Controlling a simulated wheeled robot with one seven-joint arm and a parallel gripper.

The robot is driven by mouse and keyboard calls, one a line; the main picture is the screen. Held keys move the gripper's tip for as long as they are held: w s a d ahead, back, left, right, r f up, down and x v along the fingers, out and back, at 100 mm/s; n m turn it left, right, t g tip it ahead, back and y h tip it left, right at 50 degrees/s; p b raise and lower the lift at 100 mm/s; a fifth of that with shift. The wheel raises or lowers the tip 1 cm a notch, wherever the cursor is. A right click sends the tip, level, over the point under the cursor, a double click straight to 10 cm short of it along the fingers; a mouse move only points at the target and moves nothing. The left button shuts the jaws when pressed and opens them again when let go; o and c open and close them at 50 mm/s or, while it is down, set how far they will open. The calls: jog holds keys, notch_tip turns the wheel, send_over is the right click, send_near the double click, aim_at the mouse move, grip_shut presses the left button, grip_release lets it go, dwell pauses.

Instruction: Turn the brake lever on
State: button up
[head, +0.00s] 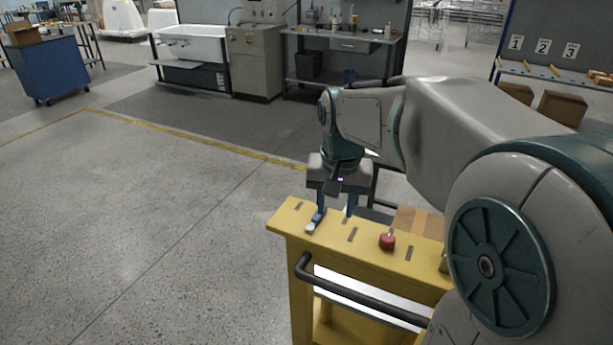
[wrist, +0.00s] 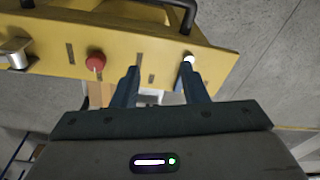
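A yellow cart (head: 340,237) has a top panel with dark slots and several small controls; the same panel crosses the wrist view (wrist: 115,48). A small white-tipped control (head: 311,227) stands near the panel's left end, and in the wrist view its white tip (wrist: 189,59) is at one fingertip. A red knob (head: 387,242) is farther right; it also shows in the wrist view (wrist: 96,61). A metal fitting (wrist: 15,55) is at the far end. I cannot tell which control is the brake lever. My gripper (head: 335,212) points down, open, with nothing seen between its fingers (wrist: 160,70).
A dark handle bar (head: 355,293) runs along the cart's near side. A cardboard box (head: 418,222) is behind the panel. Open concrete floor (head: 140,230) lies to the left. A bathtub shell (head: 192,43), a cabinet (head: 255,62) and a workbench (head: 340,45) stand behind.

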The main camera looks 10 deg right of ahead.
jog(key=w+r+m+g+p, duration=0.1)
jog(key=w+r+m+p, duration=0.15)
jog(key=w, duration=1.05)
send_near(317, 218)
jog(key=shift+m, duration=0.45)
jog(key=f, duration=0.2)
jog(key=w+f, duration=0.1)
jog(key=f, duration=0.2)
jog(key=w+d+f, duration=0.1)
jog(key=f, duration=0.2)
jog(key=shift+w+p, duration=0.15)
jog(key=shift+p, duration=0.2)
jog(key=shift+d, duration=0.1)
grip_shut()
